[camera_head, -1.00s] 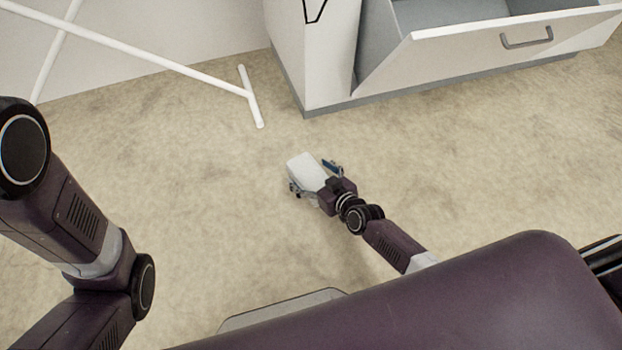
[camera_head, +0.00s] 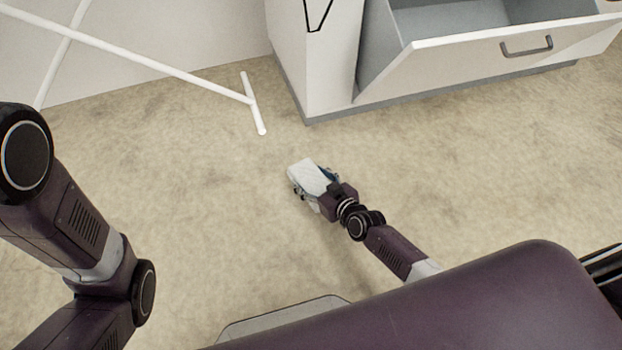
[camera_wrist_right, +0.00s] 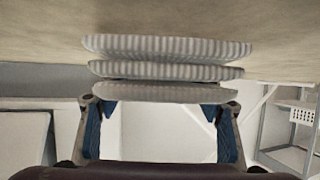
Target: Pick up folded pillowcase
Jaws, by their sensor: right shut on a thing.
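The folded pillowcase (camera_head: 307,171) is a small white bundle low over or on the floor, in the middle of the head view; I cannot tell from this view whether it touches the floor. My right gripper (camera_head: 316,182) is shut on it, with a blue finger pad against its right side. In the right wrist view the pillowcase (camera_wrist_right: 166,70) shows as several stacked, ribbed pale layers between and beyond the fingertips of the right gripper (camera_wrist_right: 160,108). My left arm comes in at the left of the head view, but its gripper is out of frame.
A white cabinet (camera_head: 330,60) with a tilted-open front bin (camera_head: 490,50) stands at the back right. A white tubular rack leg (camera_head: 254,104) rests on the floor at the back left. A shelf with a white basket (camera_wrist_right: 303,116) shows in the right wrist view. The floor around the pillowcase is clear.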

